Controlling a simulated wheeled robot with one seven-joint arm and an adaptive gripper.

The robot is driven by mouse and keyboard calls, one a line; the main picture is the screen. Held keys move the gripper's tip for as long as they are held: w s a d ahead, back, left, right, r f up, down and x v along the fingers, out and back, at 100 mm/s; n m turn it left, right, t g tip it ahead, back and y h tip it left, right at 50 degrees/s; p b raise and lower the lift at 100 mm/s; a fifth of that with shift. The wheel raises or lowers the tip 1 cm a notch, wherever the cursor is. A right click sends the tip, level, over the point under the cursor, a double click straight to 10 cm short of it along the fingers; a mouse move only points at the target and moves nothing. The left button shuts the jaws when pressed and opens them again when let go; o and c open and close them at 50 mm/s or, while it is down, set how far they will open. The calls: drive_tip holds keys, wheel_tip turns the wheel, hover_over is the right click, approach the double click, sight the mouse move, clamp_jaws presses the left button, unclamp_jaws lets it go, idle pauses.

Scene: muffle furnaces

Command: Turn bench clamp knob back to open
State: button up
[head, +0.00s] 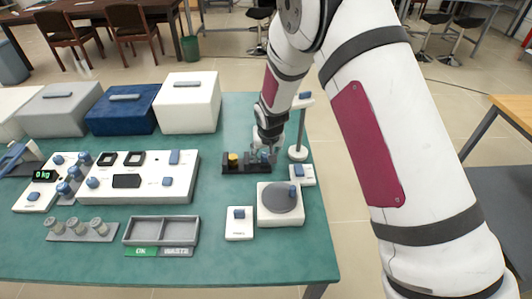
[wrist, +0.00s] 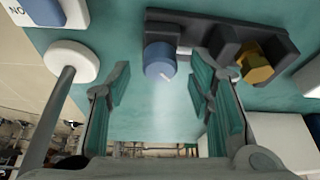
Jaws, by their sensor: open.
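The bench clamp (head: 232,169) is a dark block on the green bench, with a yellow hexagonal piece at its left in the head view. In the wrist view the clamp (wrist: 196,20) runs across the top, with the yellow piece (wrist: 257,65) at right. A blue round knob (wrist: 159,62) with a pale mark sticks out of it. My gripper (wrist: 162,88) is open and empty, its green-padded fingers spread to either side of the knob with gaps. In the head view my gripper (head: 264,150) is over the clamp's right end and partly hides it.
A white post stand (head: 298,153) is close to the right of my gripper. A white unit with a grey disc (head: 280,198) and a small switch box (head: 239,224) stand in front. A white control panel (head: 140,192) is left. Furnaces (head: 188,101) line the back left.

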drive_tip(key=shift+w+f, duration=0.15)
drive_tip(key=shift+f, duration=0.25)
drive_tip(key=shift+c, duration=0.3)
clamp_jaws()
drive_tip(key=shift+n, duration=0.3)
drive_tip(key=shift+w+d+n+y+b, duration=0.1)
drive_tip(key=shift+d+n+y+b, duration=0.1)
drive_tip(key=shift+n+y+b, duration=0.65)
drive_tip(key=shift+n+g+y+b, duration=0.3)
drive_tip(key=shift+n+b, duration=0.2)
drive_tip(key=shift+n, duration=0.85)
drive_tip(key=shift+n+g+y+b, duration=0.15)
drive_tip(key=shift+n+g+b, duration=0.25)
drive_tip(key=shift+n, duration=0.9)
